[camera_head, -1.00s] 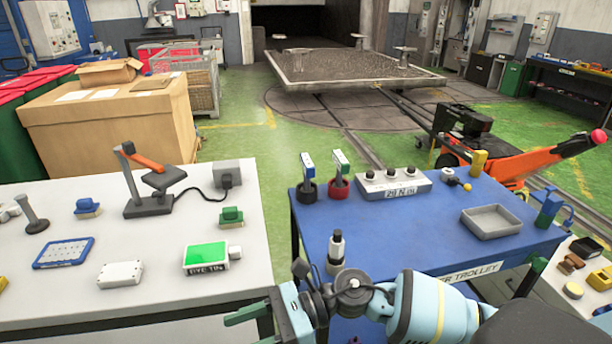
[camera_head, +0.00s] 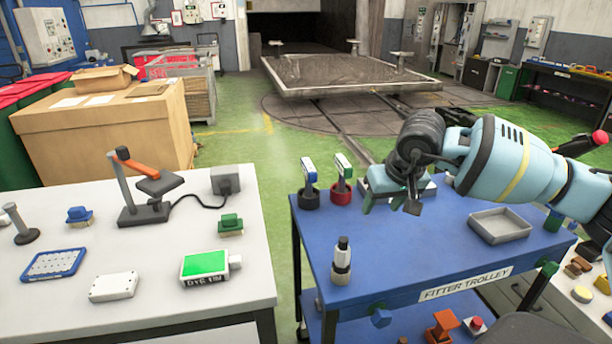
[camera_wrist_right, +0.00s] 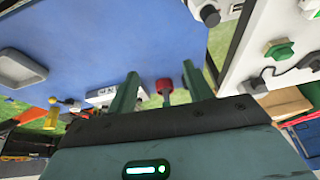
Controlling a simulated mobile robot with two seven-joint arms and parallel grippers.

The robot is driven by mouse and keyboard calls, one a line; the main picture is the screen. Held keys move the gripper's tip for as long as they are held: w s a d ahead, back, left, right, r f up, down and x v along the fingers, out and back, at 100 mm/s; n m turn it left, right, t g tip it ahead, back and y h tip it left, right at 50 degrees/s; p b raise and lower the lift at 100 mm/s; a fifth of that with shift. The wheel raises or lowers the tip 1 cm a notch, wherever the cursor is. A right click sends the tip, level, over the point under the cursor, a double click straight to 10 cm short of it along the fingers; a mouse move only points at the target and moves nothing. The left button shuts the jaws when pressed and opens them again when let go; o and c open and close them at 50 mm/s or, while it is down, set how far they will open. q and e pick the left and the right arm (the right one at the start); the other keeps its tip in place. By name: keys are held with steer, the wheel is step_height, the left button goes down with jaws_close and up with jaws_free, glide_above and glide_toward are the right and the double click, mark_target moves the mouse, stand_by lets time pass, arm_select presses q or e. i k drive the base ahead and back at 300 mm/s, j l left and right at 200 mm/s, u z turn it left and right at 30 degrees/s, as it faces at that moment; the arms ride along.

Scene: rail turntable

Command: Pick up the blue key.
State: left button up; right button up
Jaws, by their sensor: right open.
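The blue key (camera_head: 310,171) stands upright in a round black holder (camera_head: 310,198) near the back left of the blue trolley top. A green key (camera_head: 343,166) stands beside it in a red holder (camera_head: 341,193). My right gripper (camera_head: 391,202) is open and empty, above the trolley to the right of both keys, in front of the control box. In the right wrist view, its two green fingers (camera_wrist_right: 160,88) are apart with the red holder showing between them; I cannot make out the blue key there. My left gripper is not in view.
The control box (camera_head: 378,184) is partly hidden by my right gripper. A grey tray (camera_head: 500,226) lies at the trolley's right. A black-topped bottle-like item (camera_head: 341,262) stands near its front edge. The white table (camera_head: 150,262) is at left, across a gap.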

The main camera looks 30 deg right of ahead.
mark_target(308, 168)
steer(key=i, duration=0.9)
